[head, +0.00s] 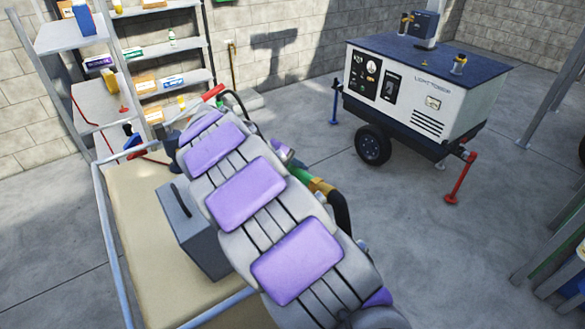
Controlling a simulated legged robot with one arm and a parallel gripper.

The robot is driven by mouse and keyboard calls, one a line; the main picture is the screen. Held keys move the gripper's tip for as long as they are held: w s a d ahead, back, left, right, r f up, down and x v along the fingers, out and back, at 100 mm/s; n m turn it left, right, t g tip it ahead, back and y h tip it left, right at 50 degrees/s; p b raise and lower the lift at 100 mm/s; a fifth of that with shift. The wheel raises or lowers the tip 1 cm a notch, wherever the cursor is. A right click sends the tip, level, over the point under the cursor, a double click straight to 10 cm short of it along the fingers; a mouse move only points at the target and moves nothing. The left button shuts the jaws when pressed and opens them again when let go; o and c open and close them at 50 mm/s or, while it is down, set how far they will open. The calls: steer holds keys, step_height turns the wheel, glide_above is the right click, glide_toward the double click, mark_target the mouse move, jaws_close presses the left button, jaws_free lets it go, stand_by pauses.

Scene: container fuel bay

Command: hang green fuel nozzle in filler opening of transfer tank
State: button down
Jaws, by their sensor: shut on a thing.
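A green part (301,174), seemingly the green fuel nozzle, shows just past the right edge of my arm. A yellow-orange section and a black curved hose (342,212) continue from it down to the right. My gripper (284,154) shows only as a small purple and grey piece beside the green part. It is shut on the nozzle, but its fingertips are mostly hidden behind my arm. I cannot clearly make out the transfer tank or its filler opening.
A grey box with a black handle (182,222) stands on a tan surface with pale rails (135,215), left of my arm. A red handle and black hose (213,93) show beyond my arm. Shelves (160,50) stand at the back left. A wheeled white-and-blue generator (420,95) stands right. Open concrete floor (430,250) lies before it.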

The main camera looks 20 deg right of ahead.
steer(key=shift+a+f+b, duration=0.1)
steer(key=shift+f+b, duration=0.95)
steer(key=shift+f, duration=0.75)
steer(key=shift+d+f, duration=0.3)
steer(key=shift+f, duration=0.05)
steer(key=shift+s+f, duration=0.1)
steer(key=shift+f, duration=0.25)
steer(key=shift+f, duration=1.3)
steer(key=shift+f+b, duration=0.1)
steer(key=shift+b, duration=0.2)
steer(key=shift+f+b, duration=0.7)
steer(key=shift+f, duration=1.6)
steer(key=c, duration=0.6)
jaws_free()
steer(key=shift+a, duration=0.1)
